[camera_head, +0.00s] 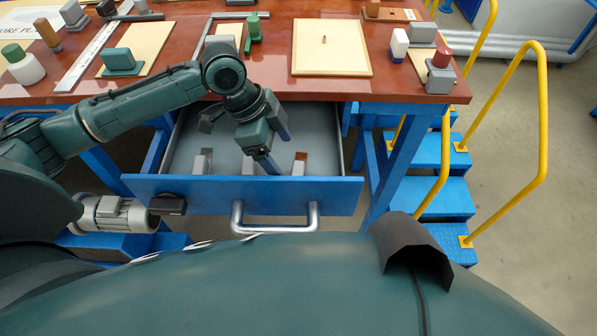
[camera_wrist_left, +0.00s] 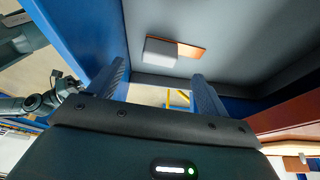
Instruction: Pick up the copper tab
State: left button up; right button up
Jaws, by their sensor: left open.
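A copper tab (camera_wrist_left: 191,51) shows in the left wrist view as a flat orange-brown strip. A pale grey block (camera_wrist_left: 161,51) covers its left part. In the head view, the copper-brown top (camera_head: 301,156) of the right-hand piece in the open drawer (camera_head: 340,188) appears to be this tab, with its grey block (camera_head: 298,168) in front. My left gripper (camera_head: 277,150) is open and empty, reaching down into the drawer just left of that piece. In the wrist view its fingers (camera_wrist_left: 158,72) are apart, with the tab beyond them. My right gripper is not in view.
The drawer's blue front has a silver handle (camera_head: 275,228). The red-brown tabletop (camera_head: 275,70) overhangs the drawer's back. Blue steps (camera_head: 440,200) with yellow rails stand at right.

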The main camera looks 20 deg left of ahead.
aim_at(296, 170)
pick_arm(q)
jog(key=shift+x, duration=3.5)
jog(key=shift+d, duration=0.15)
jog(key=shift+r, duration=0.1)
jog(key=shift+c, duration=0.5)
jog(key=c, duration=1)
jog(key=shift+o, duration=0.2)
